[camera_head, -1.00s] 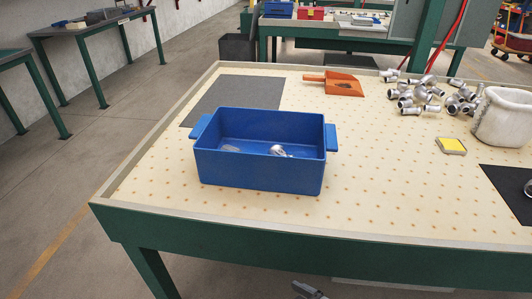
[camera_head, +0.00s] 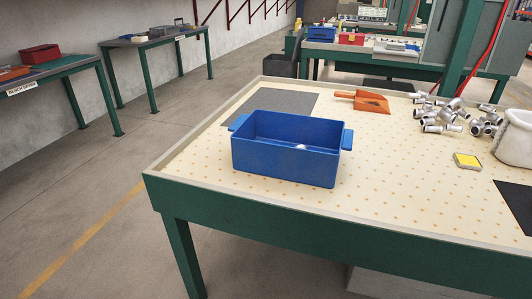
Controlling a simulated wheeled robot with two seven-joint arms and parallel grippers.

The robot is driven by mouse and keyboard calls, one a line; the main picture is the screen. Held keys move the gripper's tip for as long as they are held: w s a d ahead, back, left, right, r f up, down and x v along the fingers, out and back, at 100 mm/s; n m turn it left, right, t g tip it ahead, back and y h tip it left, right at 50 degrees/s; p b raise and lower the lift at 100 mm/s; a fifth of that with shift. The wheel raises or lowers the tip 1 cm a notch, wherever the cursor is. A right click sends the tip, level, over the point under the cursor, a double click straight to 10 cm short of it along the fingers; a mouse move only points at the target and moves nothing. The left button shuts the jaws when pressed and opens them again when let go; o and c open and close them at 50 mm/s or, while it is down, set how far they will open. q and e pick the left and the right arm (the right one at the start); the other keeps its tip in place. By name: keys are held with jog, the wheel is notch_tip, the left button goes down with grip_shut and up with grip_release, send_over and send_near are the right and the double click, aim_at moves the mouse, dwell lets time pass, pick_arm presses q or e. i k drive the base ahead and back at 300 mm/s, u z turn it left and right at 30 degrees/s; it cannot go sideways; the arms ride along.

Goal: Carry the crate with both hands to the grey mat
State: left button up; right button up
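The blue crate (camera_head: 285,160) stands upright on the perforated top of the green-framed table, with a side handle at its left end and another at its right end. A small shiny piece (camera_head: 301,147) shows inside it; most of the crate's floor is hidden by the front wall. The grey mat (camera_head: 290,101) lies flat on the table behind the crate, toward the back left corner. The crate hides part of the mat's front. Neither of my grippers is in view.
An orange scoop (camera_head: 362,101) lies right of the mat. Several metal fittings (camera_head: 455,116), a yellow-topped block (camera_head: 467,160), a white container (camera_head: 515,138) and a black mat (camera_head: 518,205) are farther right. A raised rim (camera_head: 200,130) edges the table. The front middle of the top is clear.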

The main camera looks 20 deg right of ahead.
aim_at(277, 108)
jog(key=u, duration=0.65)
jog(key=i, duration=0.8)
jog(key=z, duration=1.85)
